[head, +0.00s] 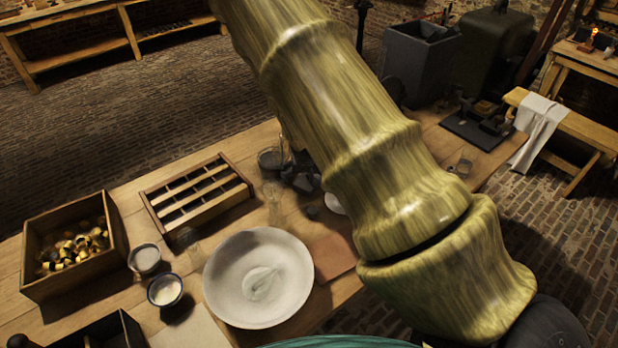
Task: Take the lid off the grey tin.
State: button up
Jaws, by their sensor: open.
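My arm crosses the picture from lower right to the top and hides part of the bench. A dark jointed shape at its left edge looks like my gripper (301,174), low over the bench and partly hidden by the arm. It is open, and I see nothing held in it. I cannot pick out the grey tin or its lid for certain. A small dark round thing (312,212) and a pale round thing (336,203) sit just below the gripper in the picture; the arm partly covers the pale one.
A large pale dish (225,281), a slatted wooden rack (150,209), a wooden box (32,285) of small parts, a grey pot (145,259) and a bowl of white powder (165,290) crowd the bench. Glass jars (270,160) stand near the gripper. A black tray (455,124) lies at right.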

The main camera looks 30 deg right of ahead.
jog(key=shift+w+f, duration=0.2)
jog(key=shift+f, duration=0.15)
jog(key=shift+s, duration=0.1)
jog(key=c, duration=0.9)
jog(key=shift+s+r, duration=0.1)
jog(key=shift+r, duration=0.05)
jog(key=c, duration=0.5)
jog(key=shift+c, duration=0.8)
jog(key=shift+s+a, duration=0.1)
jog(key=shift+c, duration=0.3)
